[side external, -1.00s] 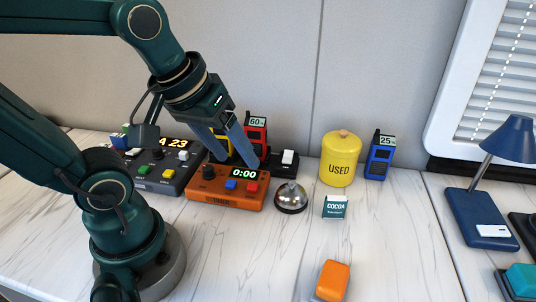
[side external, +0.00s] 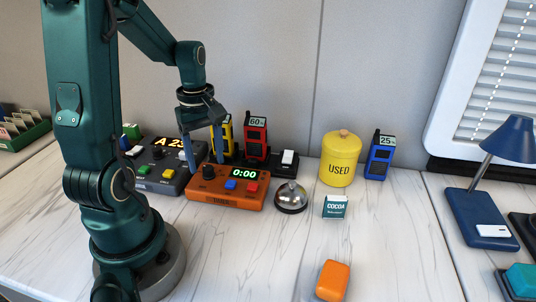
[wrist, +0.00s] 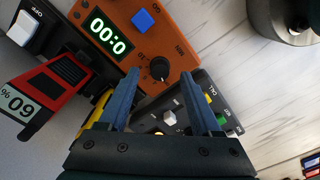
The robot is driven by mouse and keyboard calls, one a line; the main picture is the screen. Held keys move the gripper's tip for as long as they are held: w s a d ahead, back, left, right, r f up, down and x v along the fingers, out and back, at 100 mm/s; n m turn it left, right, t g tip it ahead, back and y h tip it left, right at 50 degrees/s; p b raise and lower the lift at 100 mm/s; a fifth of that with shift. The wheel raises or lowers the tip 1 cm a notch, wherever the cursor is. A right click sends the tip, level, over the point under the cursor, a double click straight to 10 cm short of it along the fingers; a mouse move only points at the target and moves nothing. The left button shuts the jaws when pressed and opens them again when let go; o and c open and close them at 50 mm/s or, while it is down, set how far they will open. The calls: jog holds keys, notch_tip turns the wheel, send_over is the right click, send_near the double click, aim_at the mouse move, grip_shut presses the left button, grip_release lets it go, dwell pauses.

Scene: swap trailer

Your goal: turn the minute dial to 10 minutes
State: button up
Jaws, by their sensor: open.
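The orange timer box (side external: 226,201) sits on the table with its display (side external: 243,173) reading 0:00. Its black minute dial (side external: 208,172) is at the left of its top, and the dial also shows in the wrist view (wrist: 159,68).
A dark control box (side external: 170,184) stands left of the timer. Yellow and red radios (side external: 255,138) stand behind it in a black charger. The front table is mostly clear.

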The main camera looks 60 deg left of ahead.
jog(key=shift+f, duration=1)
jog(key=shift+c, duration=0.3)
grip_shut()
